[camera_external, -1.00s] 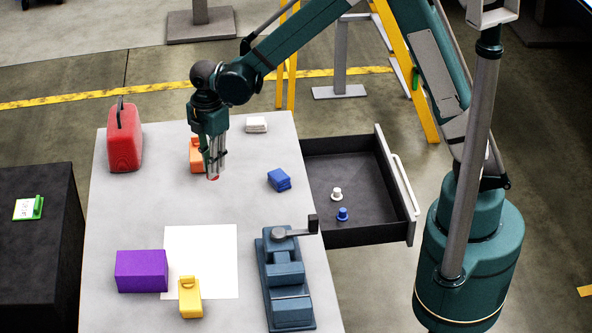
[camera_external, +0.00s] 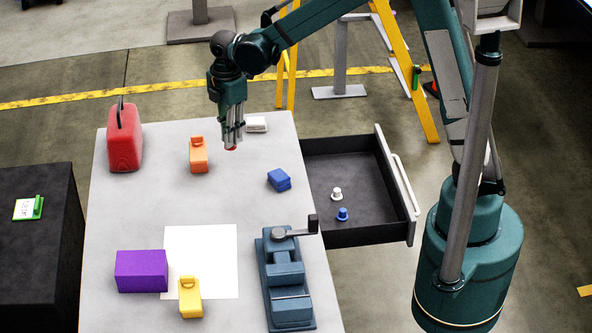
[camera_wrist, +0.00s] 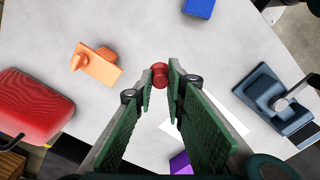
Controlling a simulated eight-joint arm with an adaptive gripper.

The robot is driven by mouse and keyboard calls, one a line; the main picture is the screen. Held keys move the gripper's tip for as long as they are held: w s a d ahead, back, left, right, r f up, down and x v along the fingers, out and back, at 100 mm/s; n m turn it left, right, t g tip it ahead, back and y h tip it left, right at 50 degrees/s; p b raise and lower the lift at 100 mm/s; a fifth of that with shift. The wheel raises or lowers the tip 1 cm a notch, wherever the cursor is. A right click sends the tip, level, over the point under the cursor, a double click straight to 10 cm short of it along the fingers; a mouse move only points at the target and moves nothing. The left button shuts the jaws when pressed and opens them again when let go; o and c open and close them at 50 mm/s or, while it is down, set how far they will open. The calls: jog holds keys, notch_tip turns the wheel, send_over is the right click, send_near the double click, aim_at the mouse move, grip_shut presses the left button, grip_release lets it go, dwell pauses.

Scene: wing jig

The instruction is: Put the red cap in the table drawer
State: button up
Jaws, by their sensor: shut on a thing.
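My gripper (camera_external: 232,146) is shut on the red cap (camera_external: 231,150) and holds it above the far part of the table. In the wrist view the red cap (camera_wrist: 159,72) shows between the two fingertips of my gripper (camera_wrist: 160,82). The table drawer (camera_external: 352,232) is pulled open on the right side of the table. A white cap (camera_external: 336,193) and a blue cap (camera_external: 342,214) stand inside the drawer. My gripper is left of the drawer and above it.
The grey table (camera_external: 130,215) holds an orange block (camera_external: 198,158), a red can (camera_external: 124,140), a blue block (camera_external: 279,180), a white block (camera_external: 257,124), a purple box (camera_external: 141,271), a yellow block (camera_external: 190,297) and a blue vise-like device (camera_external: 284,275). The drawer has free room behind the caps.

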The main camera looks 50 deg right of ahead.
jog(key=s+d+m+b, duration=0.3)
jog(key=d+m+b, duration=0.1)
jog(key=d, duration=1.5)
jog(key=m+b, duration=0.3)
send_over(331, 178)
notch_tip(331, 178, down, 17)
jog(key=shift+s+f, duration=0.1)
jog(key=shift+f, duration=0.65)
jog(key=shift+f+b, duration=0.95)
jog(key=shift+f, duration=2.15)
jog(key=shift+f+b, duration=0.55)
jog(key=shift+f, duration=1.35)
jog(key=shift+f, duration=0.15)
